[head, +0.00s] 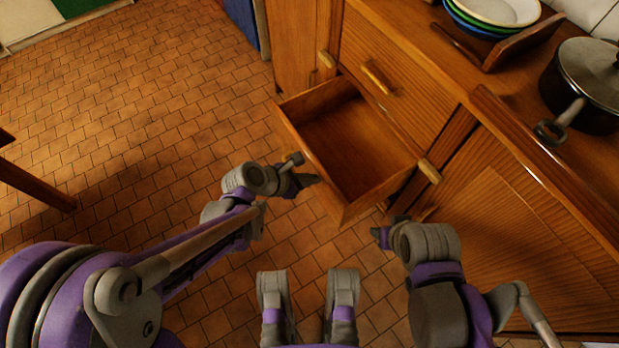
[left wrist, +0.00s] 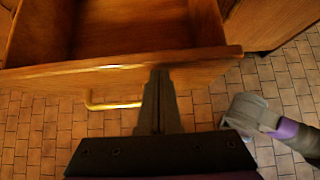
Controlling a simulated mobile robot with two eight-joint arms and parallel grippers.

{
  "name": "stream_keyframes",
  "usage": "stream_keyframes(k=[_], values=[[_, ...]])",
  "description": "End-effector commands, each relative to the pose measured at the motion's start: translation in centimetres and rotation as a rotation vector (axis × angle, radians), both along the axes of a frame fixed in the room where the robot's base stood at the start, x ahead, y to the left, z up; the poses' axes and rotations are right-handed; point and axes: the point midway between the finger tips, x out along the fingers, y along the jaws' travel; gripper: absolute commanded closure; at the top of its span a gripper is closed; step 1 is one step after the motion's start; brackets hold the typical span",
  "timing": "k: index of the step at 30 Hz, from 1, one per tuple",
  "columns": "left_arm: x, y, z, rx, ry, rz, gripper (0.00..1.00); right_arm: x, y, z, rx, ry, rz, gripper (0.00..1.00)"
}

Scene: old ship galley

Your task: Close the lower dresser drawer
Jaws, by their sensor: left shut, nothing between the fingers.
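The lower dresser drawer (head: 350,145) is pulled out and empty. Its front panel faces my arms. My left gripper (head: 308,180) is shut and empty, close to the outside of the front panel in the head view. In the left wrist view the shut left fingertips (left wrist: 161,72) overlap the drawer front (left wrist: 80,77), near its top edge; I cannot tell if they touch it. The drawer's brass handle (left wrist: 112,105) lies left of the fingers. My right gripper (head: 384,236) is beside the drawer's right front corner; whether it is open or shut is unclear.
A shut upper drawer with a handle (head: 377,77) is above. A cupboard door (head: 510,240) is on the right. A pot (head: 580,85) and stacked bowls (head: 492,15) stand on the counter. Tiled floor (head: 130,100) is clear at left, apart from a wooden table leg (head: 35,187).

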Motion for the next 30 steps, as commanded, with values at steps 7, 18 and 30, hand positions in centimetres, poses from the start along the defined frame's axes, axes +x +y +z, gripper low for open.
stream_keyframes(k=[7,18,30], values=[[0.7,-1.3,0.0,0.001,-0.001,-0.003,1.00,0.0,0.0,0.0,0.000,0.000,0.000,0.53],[5.5,-9.9,0.0,-0.002,-0.001,-0.006,1.00,0.0,0.0,0.2,0.000,0.000,0.000,0.53],[11.1,-19.5,0.1,-0.001,-0.001,-0.004,1.00,-0.2,0.0,1.1,0.000,-0.003,0.000,0.53]])
